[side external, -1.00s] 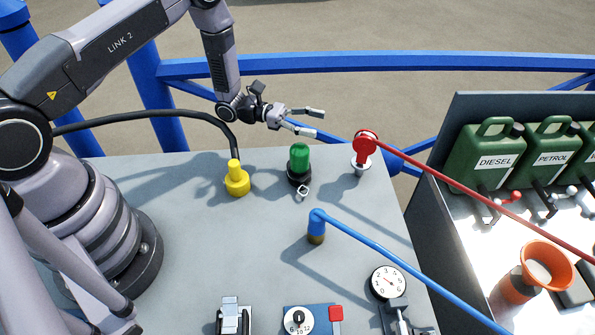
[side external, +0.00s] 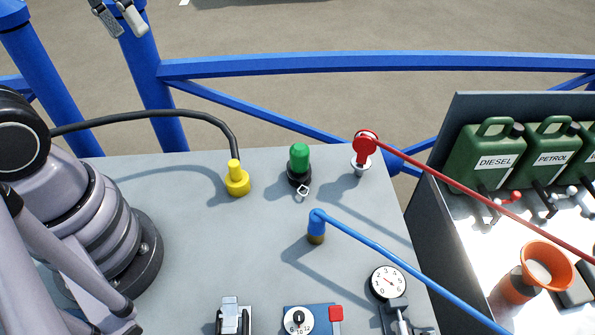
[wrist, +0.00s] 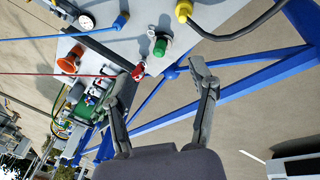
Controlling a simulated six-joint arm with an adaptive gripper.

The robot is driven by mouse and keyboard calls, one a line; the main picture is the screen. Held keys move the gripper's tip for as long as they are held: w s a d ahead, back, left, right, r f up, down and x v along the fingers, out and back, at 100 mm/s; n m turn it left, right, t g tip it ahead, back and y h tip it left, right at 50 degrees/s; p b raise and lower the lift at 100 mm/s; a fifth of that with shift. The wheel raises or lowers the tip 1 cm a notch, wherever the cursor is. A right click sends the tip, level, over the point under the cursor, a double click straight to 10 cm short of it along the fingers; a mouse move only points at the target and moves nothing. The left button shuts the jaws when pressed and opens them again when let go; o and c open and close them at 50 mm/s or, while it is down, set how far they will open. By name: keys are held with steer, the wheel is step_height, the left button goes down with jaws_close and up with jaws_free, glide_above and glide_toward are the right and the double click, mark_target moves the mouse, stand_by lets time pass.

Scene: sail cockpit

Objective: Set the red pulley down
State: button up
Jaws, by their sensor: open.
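The red pulley (side external: 366,144) sits on a short pale post near the back right corner of the grey table (side external: 270,250). A red line runs from it to the lower right. In the wrist view the red pulley (wrist: 138,71) shows beyond the tip of the left finger. My gripper (side external: 124,22) is at the top left of the side view, high up and well away from the pulley. Its two fingers are spread with nothing between them, as the wrist view (wrist: 164,73) also shows.
A yellow plug (side external: 237,181) with a black cable, a green-topped fitting (side external: 299,160) and a blue pulley (side external: 317,226) with its line stand on the table. A gauge (side external: 388,282) is at the front. Green fuel cans (side external: 491,155) and an orange funnel (side external: 545,266) are at right.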

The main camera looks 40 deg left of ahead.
steer(key=s+a+t+y, duration=0.1)
steer(key=s+a+r+m+t, duration=0.1)
steer(key=s+a+t+y, duration=0.1)
steer(key=a, duration=0.1)
steer(key=shift+s+r+m+y, duration=0.1)
steer(key=shift+r+m+y, duration=0.2)
steer(key=shift+r, duration=0.05)
stand_by(1.0)
